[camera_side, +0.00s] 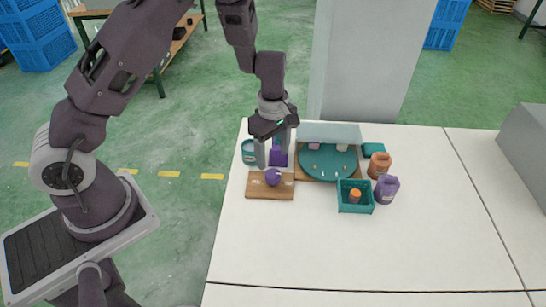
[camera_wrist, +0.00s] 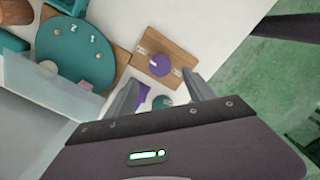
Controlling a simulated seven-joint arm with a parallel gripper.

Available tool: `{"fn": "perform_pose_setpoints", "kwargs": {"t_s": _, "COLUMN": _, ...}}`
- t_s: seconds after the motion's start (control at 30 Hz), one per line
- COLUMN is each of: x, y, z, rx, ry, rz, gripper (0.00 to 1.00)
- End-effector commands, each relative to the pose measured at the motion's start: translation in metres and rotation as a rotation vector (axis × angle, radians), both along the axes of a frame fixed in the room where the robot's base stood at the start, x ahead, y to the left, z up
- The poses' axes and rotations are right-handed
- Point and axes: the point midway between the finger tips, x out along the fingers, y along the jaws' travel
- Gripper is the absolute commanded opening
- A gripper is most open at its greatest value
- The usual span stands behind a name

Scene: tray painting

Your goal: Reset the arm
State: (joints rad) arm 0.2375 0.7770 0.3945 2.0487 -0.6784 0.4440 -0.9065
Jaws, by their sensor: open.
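My gripper (camera_side: 272,163) is open, pointing down at the left of the white table, just behind a wooden board. Its fingers also show in the wrist view (camera_wrist: 163,80), spread with nothing seen held between them. The wooden board (camera_side: 256,188) carries a round purple knob (camera_side: 272,177); in the wrist view the knob (camera_wrist: 160,65) lies just beyond the fingertips. I cannot tell whether the fingers touch anything. A purple object (camera_side: 279,157) stands behind the fingers, partly hidden by them.
A teal round plate (camera_side: 327,163) lies on a wooden base, with a pale panel (camera_side: 330,132) behind it. A teal box (camera_side: 355,206) holds an orange item (camera_side: 355,195). The table's front is clear.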

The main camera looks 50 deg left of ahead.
Motion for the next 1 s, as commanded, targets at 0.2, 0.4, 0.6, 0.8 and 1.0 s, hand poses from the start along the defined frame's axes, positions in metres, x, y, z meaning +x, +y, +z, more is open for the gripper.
{"fn": "perform_pose_setpoints", "kwargs": {"t_s": 0.2, "x": -0.001, "y": -0.008, "z": 0.022, "rx": -0.031, "ry": -0.025, "rz": -0.057, "gripper": 0.62}}
{"fn": "perform_pose_setpoints", "kwargs": {"t_s": 0.4, "x": -0.044, "y": -0.041, "z": 0.155, "rx": -0.124, "ry": -0.202, "rz": -0.516, "gripper": 0.62}}
{"fn": "perform_pose_setpoints", "kwargs": {"t_s": 0.6, "x": -0.147, "y": -0.047, "z": 0.250, "rx": 0.034, "ry": -0.382, "rz": -1.105, "gripper": 0.62}}
{"fn": "perform_pose_setpoints", "kwargs": {"t_s": 0.8, "x": -0.223, "y": -0.031, "z": 0.265, "rx": 0.310, "ry": -0.398, "rz": -1.473, "gripper": 0.62}}
{"fn": "perform_pose_setpoints", "kwargs": {"t_s": 1.0, "x": -0.239, "y": -0.025, "z": 0.263, "rx": 0.392, "ry": -0.379, "rz": -1.554, "gripper": 0.62}}
